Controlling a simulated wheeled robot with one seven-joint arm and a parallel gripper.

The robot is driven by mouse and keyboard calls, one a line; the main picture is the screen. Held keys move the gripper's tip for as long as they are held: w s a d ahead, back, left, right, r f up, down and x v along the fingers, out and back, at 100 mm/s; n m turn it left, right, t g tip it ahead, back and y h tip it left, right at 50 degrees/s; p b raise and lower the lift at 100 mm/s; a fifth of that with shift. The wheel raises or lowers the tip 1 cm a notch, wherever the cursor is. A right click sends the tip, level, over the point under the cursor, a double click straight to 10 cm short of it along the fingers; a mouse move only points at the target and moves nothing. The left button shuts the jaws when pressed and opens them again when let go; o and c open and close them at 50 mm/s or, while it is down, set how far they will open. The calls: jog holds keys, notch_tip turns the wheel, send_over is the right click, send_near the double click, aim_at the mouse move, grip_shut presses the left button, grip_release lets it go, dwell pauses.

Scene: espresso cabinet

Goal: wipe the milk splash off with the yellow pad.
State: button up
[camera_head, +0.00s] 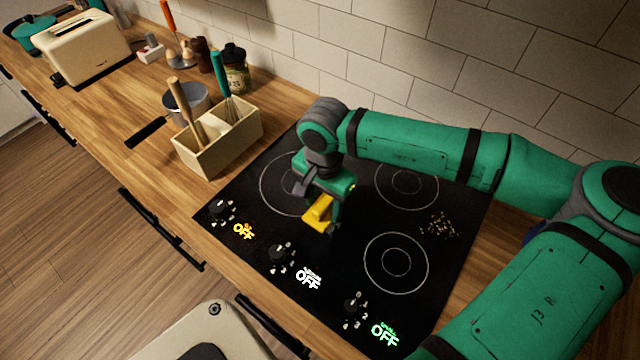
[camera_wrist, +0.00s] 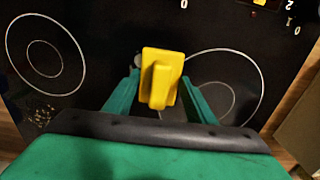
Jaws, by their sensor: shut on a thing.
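The yellow pad (camera_head: 318,212) is in my gripper (camera_head: 322,205), low over the black cooktop (camera_head: 330,255), near the left rear burner ring. In the wrist view the yellow pad (camera_wrist: 161,75) has a raised grip, which sits between the two green fingers of my gripper (camera_wrist: 160,82). I cannot tell whether the pad touches the glass. A small pale patch (camera_wrist: 138,61) shows at the pad's left edge in the wrist view; it may be part of the milk splash, but I cannot tell. No milk splash shows clearly in the head view, where my gripper and pad hide some glass.
Brown crumbs (camera_head: 440,225) lie on the cooktop's right side. Knobs (camera_head: 281,257) with lit labels line its front edge. A cream utensil box (camera_head: 222,138) stands left of it, beside a saucepan (camera_head: 186,103). A tiled wall rises behind.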

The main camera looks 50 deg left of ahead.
jog(key=r, duration=0.4)
jog(key=shift+w, duration=0.2)
jog(key=shift+s+d+r, duration=0.1)
jog(key=shift+r, duration=0.95)
jog(key=shift+s+r, duration=0.1)
jog(key=shift+r, duration=0.9)
